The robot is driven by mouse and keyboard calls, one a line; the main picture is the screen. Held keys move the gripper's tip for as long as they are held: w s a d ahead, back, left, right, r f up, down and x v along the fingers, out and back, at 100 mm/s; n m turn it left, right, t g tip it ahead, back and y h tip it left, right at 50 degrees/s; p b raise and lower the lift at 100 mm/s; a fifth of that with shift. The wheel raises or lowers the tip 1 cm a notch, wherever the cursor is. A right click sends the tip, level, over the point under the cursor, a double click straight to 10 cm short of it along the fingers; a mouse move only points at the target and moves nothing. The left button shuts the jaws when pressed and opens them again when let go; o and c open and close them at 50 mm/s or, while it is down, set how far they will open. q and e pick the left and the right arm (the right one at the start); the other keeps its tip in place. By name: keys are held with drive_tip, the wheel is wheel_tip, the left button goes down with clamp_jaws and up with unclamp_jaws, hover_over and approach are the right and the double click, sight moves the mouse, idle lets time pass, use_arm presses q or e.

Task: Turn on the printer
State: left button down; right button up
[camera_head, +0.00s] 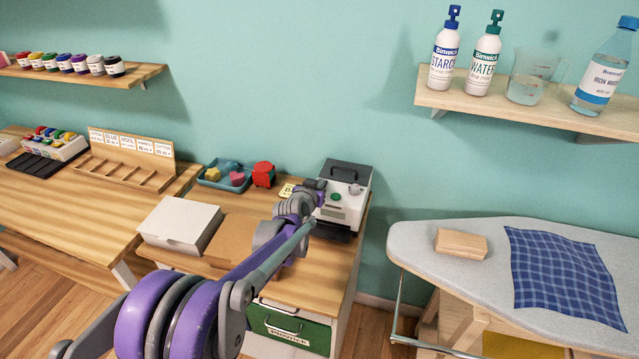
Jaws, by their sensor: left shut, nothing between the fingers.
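The printer (357,205) is a small white and dark-grey box with a handle on top. It stands at the right back corner of the wooden desk, against the wall. A green round button (336,197) shows on its upper face, with a small grey part to its right. My left gripper (321,186) is shut and empty at the printer's left side, close to the green button. I cannot tell whether it touches the printer. My left arm hides part of the printer's left side and the desk in front. My right gripper is not in view.
A white box (180,224) and a blue tray (226,180) of small items share the desk (300,285). A red object (263,174) sits beside the tray. An ironing board (470,275) stands right, and a shelf (510,108) with bottles hangs above it.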

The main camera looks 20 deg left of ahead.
use_arm(q)
drive_tip(key=shift+s+f, duration=0.1)
drive_tip(key=shift+f, duration=0.55)
drive_tip(key=shift+r, duration=0.35)
drive_tip(key=shift+r+p, duration=0.4)
drive_tip(key=shift+r, duration=0.3)
drive_tip(key=shift+r, duration=0.35)
wheel_tip(320, 180, up, 3)
drive_tip(key=shift+r+p, duration=0.1)
drive_tip(key=shift+p, duration=0.9)
drive_tip(key=shift+v, duration=0.8)
drive_tip(key=s, duration=0.9)
drive_tip(key=shift+a+r+b, duration=0.2)
drive_tip(key=shift+r+b, duration=0.1)
drive_tip(key=shift+r, duration=0.05)
